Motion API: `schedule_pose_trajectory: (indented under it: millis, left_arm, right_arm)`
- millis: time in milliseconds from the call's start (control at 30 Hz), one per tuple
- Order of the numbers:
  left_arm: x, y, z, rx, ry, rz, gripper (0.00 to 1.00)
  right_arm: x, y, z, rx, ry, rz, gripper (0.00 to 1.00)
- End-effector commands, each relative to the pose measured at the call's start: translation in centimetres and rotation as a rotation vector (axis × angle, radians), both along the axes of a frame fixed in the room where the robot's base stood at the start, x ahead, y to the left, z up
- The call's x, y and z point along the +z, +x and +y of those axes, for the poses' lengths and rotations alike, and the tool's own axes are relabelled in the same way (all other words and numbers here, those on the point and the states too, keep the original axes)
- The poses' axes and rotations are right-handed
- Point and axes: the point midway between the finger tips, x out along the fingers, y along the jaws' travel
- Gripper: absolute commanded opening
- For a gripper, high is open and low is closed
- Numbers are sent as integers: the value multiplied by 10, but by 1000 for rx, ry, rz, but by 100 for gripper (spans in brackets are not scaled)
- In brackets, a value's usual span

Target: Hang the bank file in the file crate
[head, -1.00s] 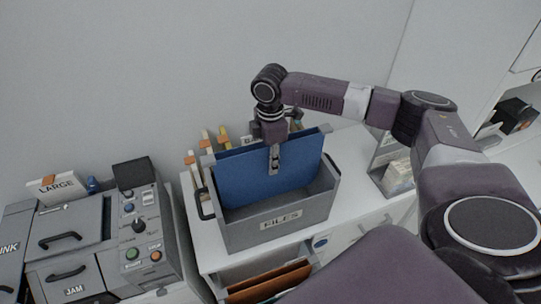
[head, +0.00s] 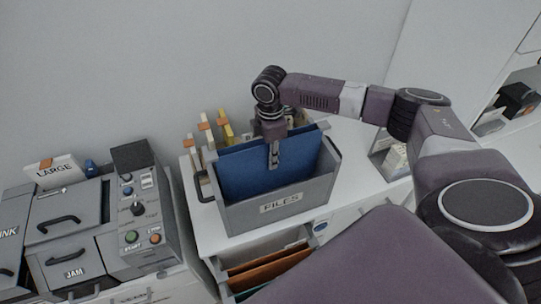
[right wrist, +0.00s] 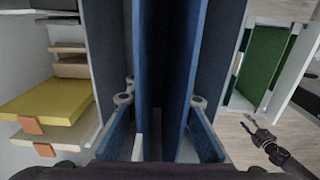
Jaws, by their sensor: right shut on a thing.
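My right gripper (head: 274,156) is shut on the top edge of a blue file (head: 240,174), which is upright. The file is inside the grey file crate labelled FILES (head: 283,204), its upper part showing above the front wall. In the right wrist view, the blue file (right wrist: 167,60) runs between the fingers, with the crate's walls on both sides. Whether the file rests on the crate's rims is hidden. A dark gripper-like part, seemingly my left gripper (right wrist: 258,130), shows at the lower right of the right wrist view; its jaws are unclear. The left gripper is outside the head view.
The crate stands on a white desk (head: 212,236). Below it is an open drawer with orange folders (head: 268,272). Several yellow and tan tabbed folders (head: 225,125) stand behind. A grey machine with buttons (head: 139,210) is at the left, a small holder (head: 393,160) at the right.

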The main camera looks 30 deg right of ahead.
Motion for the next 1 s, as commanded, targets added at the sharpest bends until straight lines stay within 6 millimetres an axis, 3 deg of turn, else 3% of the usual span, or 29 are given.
schedule_pose_trajectory:
  millis: [1000]
  left_arm:
    - [-4,0,0,1,0,1,40]
  right_arm:
    - [-19,0,0,0,0,0,0]
